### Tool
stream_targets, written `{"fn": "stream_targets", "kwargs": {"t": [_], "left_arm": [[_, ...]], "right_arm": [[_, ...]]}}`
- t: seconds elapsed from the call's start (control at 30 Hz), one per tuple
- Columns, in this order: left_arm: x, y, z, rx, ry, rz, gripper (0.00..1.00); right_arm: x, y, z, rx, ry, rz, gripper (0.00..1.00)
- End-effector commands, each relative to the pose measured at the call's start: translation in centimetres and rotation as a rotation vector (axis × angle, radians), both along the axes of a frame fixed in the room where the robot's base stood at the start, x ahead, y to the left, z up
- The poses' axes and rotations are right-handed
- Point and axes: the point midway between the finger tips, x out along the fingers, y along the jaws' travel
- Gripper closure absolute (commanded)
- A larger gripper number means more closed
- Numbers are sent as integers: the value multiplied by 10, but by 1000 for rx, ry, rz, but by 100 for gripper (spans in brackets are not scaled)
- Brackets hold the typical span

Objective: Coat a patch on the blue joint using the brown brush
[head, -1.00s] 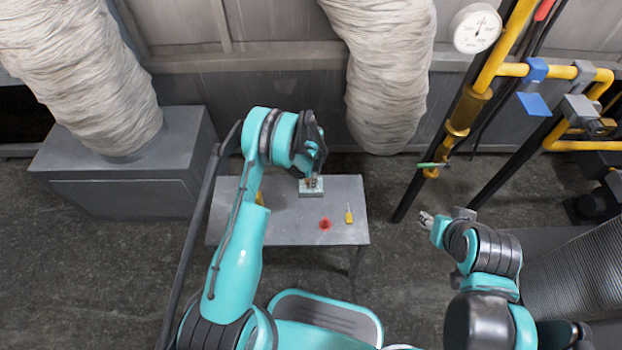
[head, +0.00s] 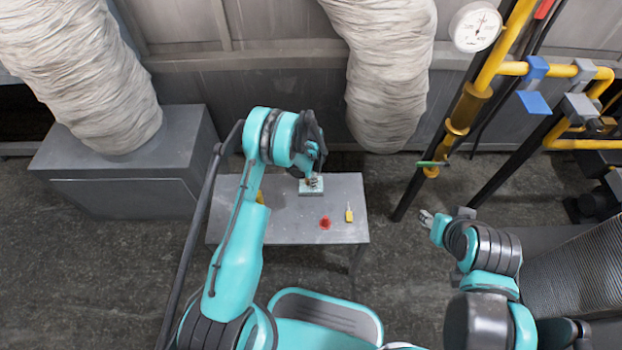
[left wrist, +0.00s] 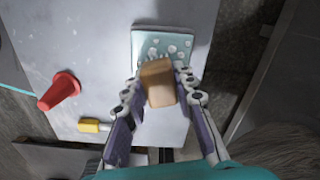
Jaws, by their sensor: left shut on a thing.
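The brown brush (left wrist: 158,82) shows as a brown block in the left wrist view. My left gripper (left wrist: 157,84) is shut on it, with a finger on each side. The same gripper (head: 313,178) is over the pale teal tray (left wrist: 145,38) at the table's back edge; white spots cover the tray's surface. The tray also shows in the head view (head: 309,191), partly hidden by the gripper. The blue joint (head: 536,70) is on the yellow pipe at the upper right, with a blue flat piece below it. My right gripper (head: 427,218) is apart from the table; its fingers are too small to judge.
The grey table (head: 285,225) carries a red cone (left wrist: 60,90) and a yellow-handled item (left wrist: 94,125). Black and yellow pipes (head: 468,110) with a gauge (head: 475,27) stand right of it. Thick pale ducts (head: 385,70) hang behind.

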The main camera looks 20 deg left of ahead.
Motion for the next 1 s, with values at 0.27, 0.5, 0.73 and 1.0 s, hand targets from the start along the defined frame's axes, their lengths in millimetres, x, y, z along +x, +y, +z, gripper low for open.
{"fn": "stream_targets", "kwargs": {"t": [0.27,0.5,0.73,1.0], "left_arm": [[0,0,12,0,0,0,97],[0,0,33,0,0,0,97],[0,0,53,0,0,0,97],[0,0,71,0,0,0,97]], "right_arm": [[0,0,6,0,0,0,60],[0,0,15,0,0,0,60],[0,0,23,0,0,0,60],[0,0,31,0,0,0,60]]}}
